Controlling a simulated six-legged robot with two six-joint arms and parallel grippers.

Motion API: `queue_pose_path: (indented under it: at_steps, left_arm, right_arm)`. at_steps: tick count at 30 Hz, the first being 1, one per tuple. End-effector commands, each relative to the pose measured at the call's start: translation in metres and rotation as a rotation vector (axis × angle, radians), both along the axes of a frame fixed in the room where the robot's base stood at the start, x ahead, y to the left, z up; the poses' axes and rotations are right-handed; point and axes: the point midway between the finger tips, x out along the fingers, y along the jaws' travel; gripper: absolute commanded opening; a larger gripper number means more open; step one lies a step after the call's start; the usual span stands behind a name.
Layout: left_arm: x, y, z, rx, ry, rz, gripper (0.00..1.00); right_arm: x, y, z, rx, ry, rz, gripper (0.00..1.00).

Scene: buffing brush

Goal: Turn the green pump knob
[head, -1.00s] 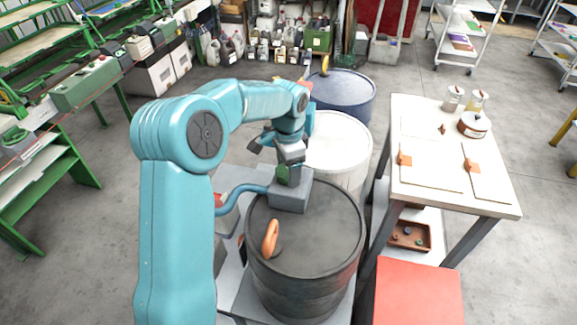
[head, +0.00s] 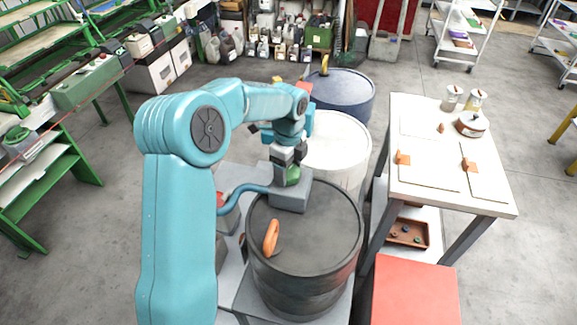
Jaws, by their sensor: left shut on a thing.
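The green pump knob (head: 293,175) sits on top of the grey pump box (head: 290,197), which stands at the back edge of the dark drum (head: 318,232). My left gripper (head: 288,160) comes down on the knob from above and is shut on it. The knob is partly covered by the gripper fingers. A blue hose (head: 243,190) runs from the box to the left. My right gripper is not in view.
An orange handle (head: 271,237) stands on the drum's lid. A white drum (head: 337,145) and a blue drum (head: 340,92) stand behind. A worktable (head: 430,192) with jars and orange-handled tools is to the right, and a red block (head: 414,290) is in front of it.

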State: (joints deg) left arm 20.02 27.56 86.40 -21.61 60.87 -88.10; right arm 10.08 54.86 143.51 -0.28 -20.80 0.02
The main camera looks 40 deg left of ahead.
Motion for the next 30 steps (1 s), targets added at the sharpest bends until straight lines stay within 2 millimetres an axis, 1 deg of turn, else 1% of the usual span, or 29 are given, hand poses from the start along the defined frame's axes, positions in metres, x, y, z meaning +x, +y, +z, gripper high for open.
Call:
queue_pose_path:
  at_steps: [1,21,30]
  left_arm:
    - [0.002,0.003,0.006,0.008,-0.012,-0.039,0.38]
    - [0.002,0.003,0.006,0.010,-0.010,-0.674,0.38]
    - [0.003,0.003,0.006,0.012,-0.010,-0.914,0.38]
  right_arm:
    - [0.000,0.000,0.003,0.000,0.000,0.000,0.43]
    - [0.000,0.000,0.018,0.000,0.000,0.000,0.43]
    - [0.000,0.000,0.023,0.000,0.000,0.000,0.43]
